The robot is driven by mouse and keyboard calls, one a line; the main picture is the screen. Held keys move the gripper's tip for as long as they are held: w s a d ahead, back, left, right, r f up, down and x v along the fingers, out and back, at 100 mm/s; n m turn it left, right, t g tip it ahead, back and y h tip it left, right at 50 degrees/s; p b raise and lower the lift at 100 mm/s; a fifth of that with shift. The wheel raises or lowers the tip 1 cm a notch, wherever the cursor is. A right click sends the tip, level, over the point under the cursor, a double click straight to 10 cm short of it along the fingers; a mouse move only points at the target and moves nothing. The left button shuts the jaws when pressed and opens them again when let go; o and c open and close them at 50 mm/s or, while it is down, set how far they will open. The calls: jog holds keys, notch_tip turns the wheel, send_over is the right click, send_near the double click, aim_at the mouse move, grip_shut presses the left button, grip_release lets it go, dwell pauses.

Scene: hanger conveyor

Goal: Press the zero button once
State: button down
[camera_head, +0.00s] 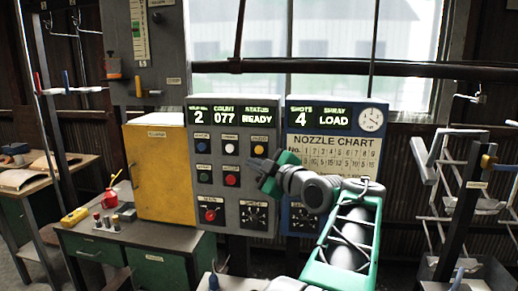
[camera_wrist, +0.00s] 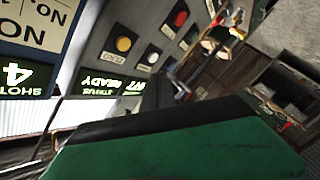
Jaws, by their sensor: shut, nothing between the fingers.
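The grey control panel (camera_head: 218,200) has a display reading 2, 077 and READY. Below are a green button (camera_head: 204,174) and a red button (camera_head: 231,180). In the tilted wrist view, the yellow button (camera_wrist: 123,43) and red button (camera_wrist: 180,18) show beyond my gripper.
A red knob (camera_head: 210,214) and a black dial (camera_head: 252,215) sit low on the panel. A blue nozzle chart panel (camera_head: 333,143) adjoins at right. A yellow cabinet (camera_head: 158,172) stands left on a bench. Hanger racks (camera_head: 470,200) stand at far right.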

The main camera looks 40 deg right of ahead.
aim_at(260, 154)
jog(key=shift+w+d+p, duration=0.8)
jog(key=shift+w+d, duration=0.35)
jog(key=shift+d, duration=0.35)
jog(key=shift+w+d+p, duration=0.75)
jog(key=shift+w+d, duration=0.4)
jog(key=shift+d, duration=0.3)
jog(key=shift+w+d+f+b, duration=0.1)
jog(key=shift+w+d+b, duration=0.05)
jog(key=shift+d+b, duration=0.2)
